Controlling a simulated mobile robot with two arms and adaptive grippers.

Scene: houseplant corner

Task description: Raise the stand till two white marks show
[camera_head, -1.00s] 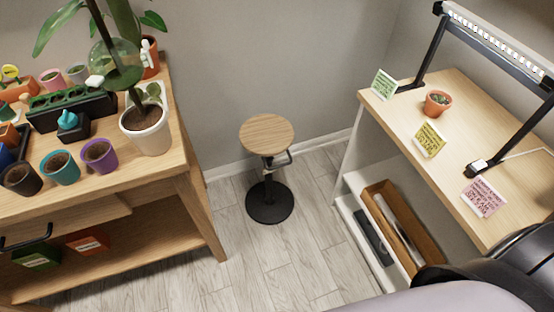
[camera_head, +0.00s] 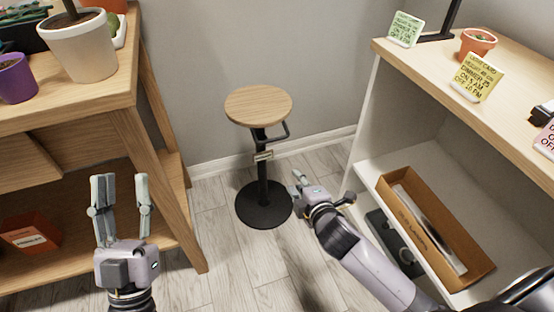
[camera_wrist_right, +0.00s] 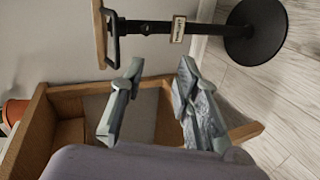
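The stand has a round wooden top (camera_head: 258,105), a black post (camera_head: 263,180) and a round black base (camera_head: 264,206) on the floor. A black loop handle (camera_head: 284,134) juts out below the top, and a small pale label plate (camera_head: 263,156) sits on the post. The stand lies sideways across the top of the right wrist view (camera_wrist_right: 150,27). I cannot make out any white marks. My right gripper (camera_head: 297,182) is beside the post, to its right, apart from it. Its fingers are open and empty in the right wrist view (camera_wrist_right: 161,66). My left gripper (camera_head: 122,182) is open and empty, left of the stand.
A wooden plant bench (camera_head: 125,98) with pots is on the left, close to my left gripper. Floor (camera_head: 235,260) is free before the stand.

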